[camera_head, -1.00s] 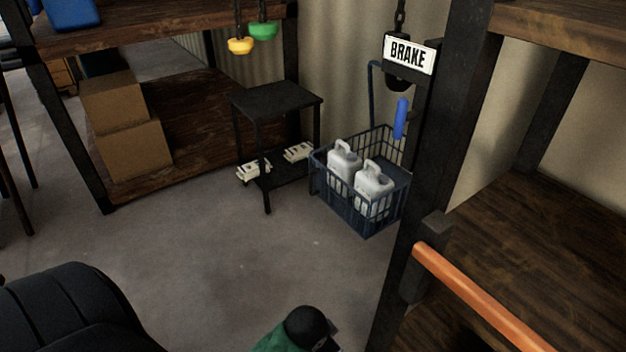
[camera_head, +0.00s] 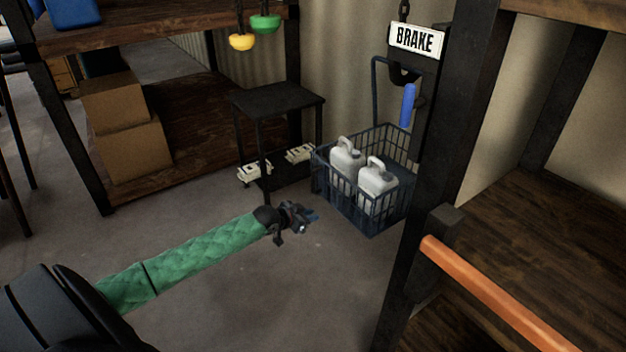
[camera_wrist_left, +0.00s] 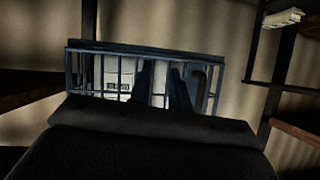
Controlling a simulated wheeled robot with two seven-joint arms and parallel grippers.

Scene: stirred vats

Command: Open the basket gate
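A dark blue wire basket (camera_head: 345,212) stands at the middle right, below the BRAKE sign. Its front is closed with bars; I cannot make out which side is the gate. Two pale jugs (camera_head: 345,158) (camera_head: 376,180) stand upright inside it. My left gripper (camera_head: 312,217) is in front of the basket at its lower left, apart from it and empty. In the left wrist view the basket's barred side (camera_wrist_left: 125,70) lies ahead, with the jugs behind the bars. Two dark fingers (camera_wrist_left: 161,85) show there with a narrow pale gap between them. My right gripper is not in view.
A small black table (camera_head: 278,98) stands left of the basket. A blue handle (camera_head: 408,105) hangs under the BRAKE sign (camera_head: 414,39). A dark post (camera_head: 455,140) and orange bar (camera_head: 485,293) close off the right. The floor in front is clear.

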